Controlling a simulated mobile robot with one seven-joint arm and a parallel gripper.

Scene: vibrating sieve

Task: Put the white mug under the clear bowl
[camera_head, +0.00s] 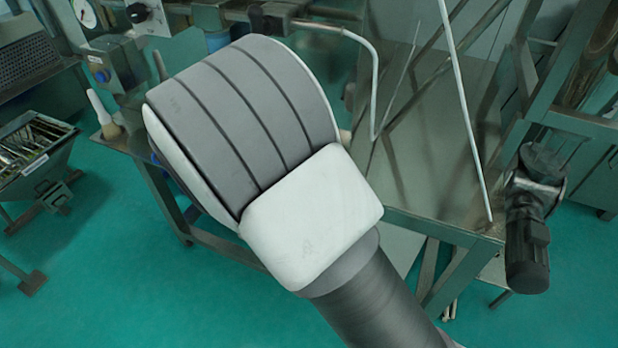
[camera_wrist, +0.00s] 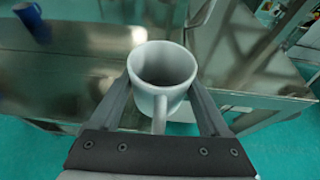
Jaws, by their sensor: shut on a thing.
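In the wrist view the white mug (camera_wrist: 162,66) is held between the two fingers of my gripper (camera_wrist: 160,88). The mug's open mouth faces the camera and its handle (camera_wrist: 160,115) points toward the gripper's palm. The mug is in front of a metal table edge in the picture; its height above or distance from the table is hard to tell. In the camera_head view my own arm hides the gripper and the mug. I cannot make out a clear bowl in either view.
A metal table (camera_wrist: 60,75) with a bare top spans the wrist view's left. A blue cup (camera_wrist: 33,20) stands at its far left. In the camera_head view, a bent pipe (camera_head: 373,75) and a thin rod (camera_head: 462,100) rise beside my arm. A dark motor (camera_head: 527,240) hangs at right.

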